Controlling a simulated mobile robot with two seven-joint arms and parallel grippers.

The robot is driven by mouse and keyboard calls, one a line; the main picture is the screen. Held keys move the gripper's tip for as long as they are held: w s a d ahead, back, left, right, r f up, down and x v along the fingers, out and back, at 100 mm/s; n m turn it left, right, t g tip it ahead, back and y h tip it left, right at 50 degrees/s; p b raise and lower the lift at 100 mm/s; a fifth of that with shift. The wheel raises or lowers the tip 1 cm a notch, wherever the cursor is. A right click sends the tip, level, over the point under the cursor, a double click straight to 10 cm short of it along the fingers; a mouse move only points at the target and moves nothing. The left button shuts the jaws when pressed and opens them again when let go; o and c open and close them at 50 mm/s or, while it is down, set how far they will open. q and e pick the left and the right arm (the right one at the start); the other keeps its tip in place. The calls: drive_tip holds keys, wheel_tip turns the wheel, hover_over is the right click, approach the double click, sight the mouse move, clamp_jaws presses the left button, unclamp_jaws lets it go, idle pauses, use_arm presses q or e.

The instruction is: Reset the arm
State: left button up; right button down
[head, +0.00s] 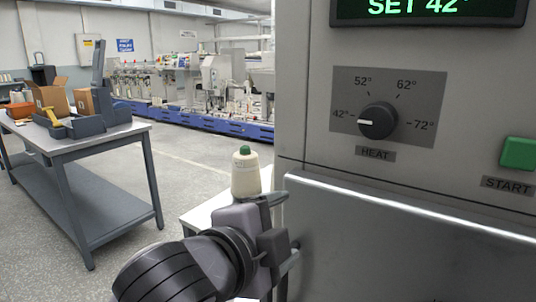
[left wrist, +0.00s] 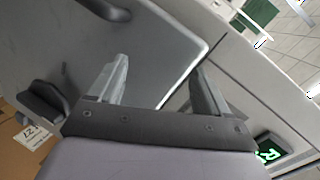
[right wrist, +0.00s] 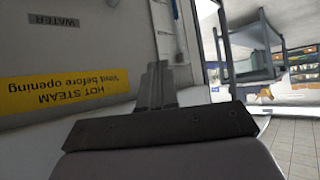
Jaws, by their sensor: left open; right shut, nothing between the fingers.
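My left gripper (head: 288,228) is in front of the grey machine's lower door, low in the middle of the head view. In the left wrist view my left gripper (left wrist: 158,72) has its two fingers wide apart, with nothing between them. My right gripper (right wrist: 158,75) shows only in the right wrist view. Its fingers are together and empty, near a pale panel with a yellow hot-steam label (right wrist: 70,92). The right arm is outside the head view.
The machine's heat dial (head: 378,121) points to 42°, and its display (head: 428,9) reads SET 42°. A grey table (head: 95,143) with boxes stands left; open floor lies between.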

use_arm(q)
drive_tip(key=s+a+f+n+g+y, duration=0.25)
drive_tip(key=a+f+n, duration=0.4)
drive_tip(key=f, duration=0.45)
drive_tip(key=s+a+f+n+g+y, duration=0.25)
drive_tip(key=a+f+n, duration=0.35)
drive_tip(key=f, duration=0.4)
drive_tip(key=s+a+f+n+g+y, duration=0.1)
drive_tip(key=s+a+f+n+g, duration=0.15)
drive_tip(key=s+a+f, duration=0.45)
drive_tip(key=s+a+f+n+g+y, duration=0.1)
drive_tip(key=s+a+f+n+g, duration=0.15)
drive_tip(key=s+a+f, duration=0.55)
drive_tip(key=w+d+t+h+p, duration=0.1)
drive_tip(key=w+d+t+p, duration=0.4)
drive_tip(key=t+p, duration=0.2)
drive_tip(key=shift+d+r+t+h, duration=0.3)
drive_tip(key=shift+r+t, duration=0.05)
drive_tip(key=shift+t, duration=0.05)
drive_tip(key=c, duration=0.7)
drive_tip(key=shift+o, duration=0.2)
